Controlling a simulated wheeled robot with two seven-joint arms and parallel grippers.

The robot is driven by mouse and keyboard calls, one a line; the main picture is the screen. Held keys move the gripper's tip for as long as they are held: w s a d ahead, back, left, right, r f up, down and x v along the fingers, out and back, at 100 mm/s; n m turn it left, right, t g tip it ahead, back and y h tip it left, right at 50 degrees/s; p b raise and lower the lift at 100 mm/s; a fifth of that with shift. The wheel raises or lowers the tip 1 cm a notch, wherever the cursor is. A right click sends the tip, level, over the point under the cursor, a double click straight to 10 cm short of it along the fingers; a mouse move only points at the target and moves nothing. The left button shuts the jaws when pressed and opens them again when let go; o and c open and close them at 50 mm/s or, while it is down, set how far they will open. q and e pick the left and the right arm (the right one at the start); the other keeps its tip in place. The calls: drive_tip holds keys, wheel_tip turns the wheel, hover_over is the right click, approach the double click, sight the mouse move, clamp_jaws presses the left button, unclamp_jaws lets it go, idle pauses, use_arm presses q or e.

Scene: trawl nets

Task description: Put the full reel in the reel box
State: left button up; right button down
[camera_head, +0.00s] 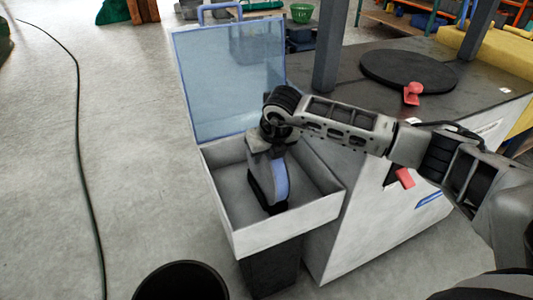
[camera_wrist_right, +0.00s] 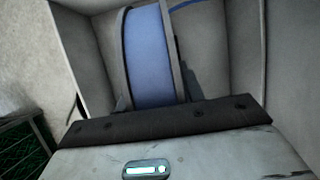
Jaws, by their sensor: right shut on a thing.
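The full reel (camera_head: 281,179), a blue winding between dark flanges, is upright inside the open reel box (camera_head: 290,226). It also shows in the right wrist view (camera_wrist_right: 149,55), with the box's pale inner walls (camera_wrist_right: 222,45) around it. My right gripper (camera_head: 268,160) reaches down into the box from above and is shut on the reel. Its fingertips are mostly hidden. I cannot tell whether the reel touches the box floor. The box's clear bluish lid (camera_head: 230,82) stands raised at the back. My left gripper is not in view.
A workbench (camera_head: 345,110) stands right of the box, with a dark round disc (camera_head: 408,68), a red knob (camera_head: 412,93) and a grey post (camera_head: 334,45). A black round bin (camera_head: 182,281) is in front. A dark cable (camera_head: 78,130) lies on the open floor at left.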

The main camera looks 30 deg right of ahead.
drive_tip(key=shift+w, duration=0.1)
drive_tip(key=c, duration=0.9)
unclamp_jaws()
drive_tip(key=shift+r, duration=0.1)
